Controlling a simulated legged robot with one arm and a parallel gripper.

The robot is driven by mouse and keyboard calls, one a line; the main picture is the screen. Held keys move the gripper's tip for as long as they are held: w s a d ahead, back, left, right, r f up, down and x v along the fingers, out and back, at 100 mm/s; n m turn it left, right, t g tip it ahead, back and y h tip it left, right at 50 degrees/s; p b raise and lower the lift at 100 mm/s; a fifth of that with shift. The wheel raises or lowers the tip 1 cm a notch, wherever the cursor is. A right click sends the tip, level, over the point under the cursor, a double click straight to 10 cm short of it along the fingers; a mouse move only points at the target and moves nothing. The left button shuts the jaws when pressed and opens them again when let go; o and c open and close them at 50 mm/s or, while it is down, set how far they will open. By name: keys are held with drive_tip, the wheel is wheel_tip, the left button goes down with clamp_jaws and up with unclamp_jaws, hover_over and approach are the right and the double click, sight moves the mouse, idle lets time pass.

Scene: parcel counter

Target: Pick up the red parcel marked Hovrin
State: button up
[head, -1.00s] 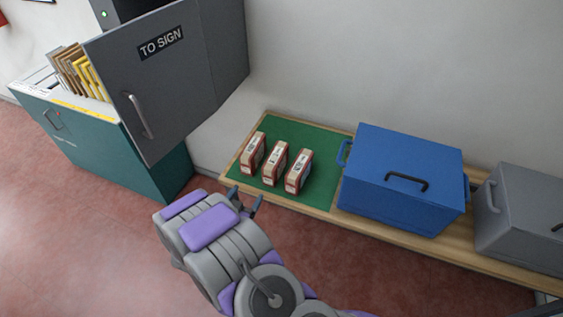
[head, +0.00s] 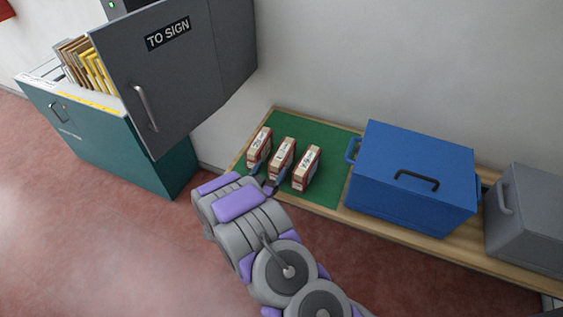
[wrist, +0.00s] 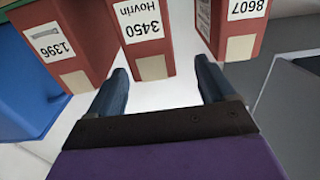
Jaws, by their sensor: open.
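Three red parcels with pale fronts and white labels stand in a row on a green mat (head: 325,190). In the wrist view the middle parcel (wrist: 150,65) reads "3450 Hovrin"; it is the middle one in the head view (head: 281,158). The parcel marked 1396 (wrist: 72,45) is on its left in the wrist view, and the parcel marked 8607 (wrist: 237,25) on its right. My gripper (wrist: 162,75) is open and empty. Its fingertips are close to the near end of the Hovrin parcel, one toward each side. Whether they touch it is unclear.
A blue box (head: 412,185) with a dark handle stands on the wooden counter (head: 395,227) right of the mat, then a grey box (head: 530,215). At left, a grey "TO SIGN" door (head: 180,80) stands open by a teal cabinet (head: 100,145) holding envelopes. Mat space right of the parcels is clear.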

sight(280, 156)
drive_tip(key=shift+d+b+x, duration=0.15)
drive_tip(key=shift+b+x, duration=0.3)
drive_tip(key=shift+x, duration=1.3)
drive_tip(key=shift+d+b+x, duration=0.15)
drive_tip(key=shift+b+x, duration=0.25)
drive_tip(key=shift+x, duration=1.35)
drive_tip(key=shift+s+r, duration=0.1)
drive_tip(key=shift+r, duration=0.05)
drive_tip(key=shift+c, duration=0.5)
drive_tip(key=c, duration=1.2)
